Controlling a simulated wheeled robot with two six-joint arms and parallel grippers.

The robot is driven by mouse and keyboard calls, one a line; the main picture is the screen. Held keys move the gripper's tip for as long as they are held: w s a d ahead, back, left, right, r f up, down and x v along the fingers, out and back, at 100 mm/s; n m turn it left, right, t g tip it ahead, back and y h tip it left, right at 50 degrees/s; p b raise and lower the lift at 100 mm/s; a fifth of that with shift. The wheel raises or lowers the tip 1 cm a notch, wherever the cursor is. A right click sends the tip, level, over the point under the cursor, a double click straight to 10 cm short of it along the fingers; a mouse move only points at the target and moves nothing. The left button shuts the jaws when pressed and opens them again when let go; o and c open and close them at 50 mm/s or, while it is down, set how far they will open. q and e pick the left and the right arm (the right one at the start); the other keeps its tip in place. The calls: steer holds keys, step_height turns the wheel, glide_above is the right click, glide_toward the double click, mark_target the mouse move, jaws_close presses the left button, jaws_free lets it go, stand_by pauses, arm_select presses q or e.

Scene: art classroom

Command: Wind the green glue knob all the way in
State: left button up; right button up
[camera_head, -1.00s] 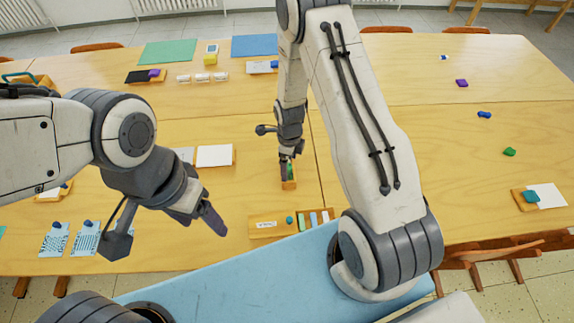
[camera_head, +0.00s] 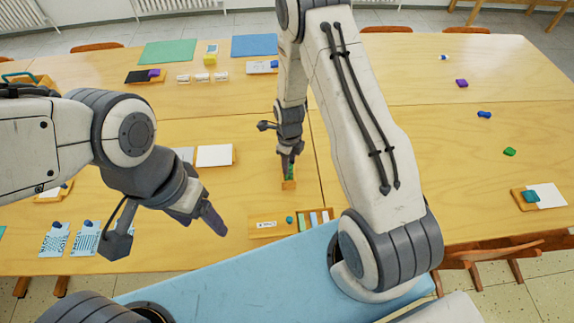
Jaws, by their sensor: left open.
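A small green object (camera_head: 291,173), which looks like the glue stick, stands in a small wooden holder (camera_head: 289,185) at the middle of the table. Its knob cannot be made out at this size. My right gripper (camera_head: 288,166) is at the green object from above, with its fingers covering part of it. I cannot tell whether they are closed on it. My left gripper (camera_head: 213,219) is open and empty, held in the air to the left, well apart from the holder.
A wooden tray (camera_head: 263,225) with coloured pieces lies in front of the holder. White paper (camera_head: 214,155) lies to its left. Patterned cards (camera_head: 55,240) lie at the front left. Small coloured lumps, one of them purple (camera_head: 461,83), are scattered at right. The table between them is clear.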

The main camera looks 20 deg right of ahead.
steer(key=shift+c, duration=1.4)
steer(key=n, duration=1.1)
steer(key=o, duration=1.4)
steer(key=shift+o, duration=0.2)
